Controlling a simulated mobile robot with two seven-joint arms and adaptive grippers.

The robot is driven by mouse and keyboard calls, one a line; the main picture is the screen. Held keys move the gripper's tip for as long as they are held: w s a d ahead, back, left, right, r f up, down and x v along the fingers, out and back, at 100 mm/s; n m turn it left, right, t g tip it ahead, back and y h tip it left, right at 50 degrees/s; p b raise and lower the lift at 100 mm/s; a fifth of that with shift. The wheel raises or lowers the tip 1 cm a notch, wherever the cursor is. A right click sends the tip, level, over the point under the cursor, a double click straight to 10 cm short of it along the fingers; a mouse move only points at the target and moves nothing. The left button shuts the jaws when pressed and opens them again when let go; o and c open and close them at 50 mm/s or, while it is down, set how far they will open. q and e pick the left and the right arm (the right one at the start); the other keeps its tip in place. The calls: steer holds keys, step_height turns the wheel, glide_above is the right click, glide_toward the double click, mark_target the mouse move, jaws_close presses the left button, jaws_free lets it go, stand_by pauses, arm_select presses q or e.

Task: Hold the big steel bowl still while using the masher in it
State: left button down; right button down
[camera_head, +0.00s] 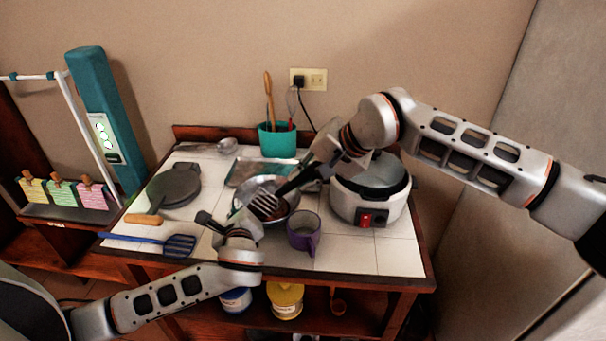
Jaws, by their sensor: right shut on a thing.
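The big steel bowl (290,190) stands near the middle of the tiled worktop, with something reddish-brown inside. The masher (264,206) has a slotted head and a dark handle. Its head is tilted over the bowl's front left part; I cannot tell whether it touches the contents. My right gripper (314,174) is shut on the masher's handle, above the bowl's right side. My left gripper (222,216) is at the bowl's front left, close to the rim. Whether it touches the rim, and how far its fingers are apart, cannot be made out.
A purple mug (304,233) stands just front right of the bowl. A white cooker (368,198) is on the right. A dark pan (174,187) and blue spatula (150,240) lie left. A metal tray (250,169) and teal utensil holder (277,141) are behind.

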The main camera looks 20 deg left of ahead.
steer(key=shift+f, duration=0.6)
steer(key=shift+f, duration=0.1)
steer(key=shift+r, duration=1.65)
steer(key=shift+f, duration=0.25)
steer(key=shift+f, duration=0.35)
steer(key=shift+f, duration=0.95)
steer(key=shift+r, duration=1.5)
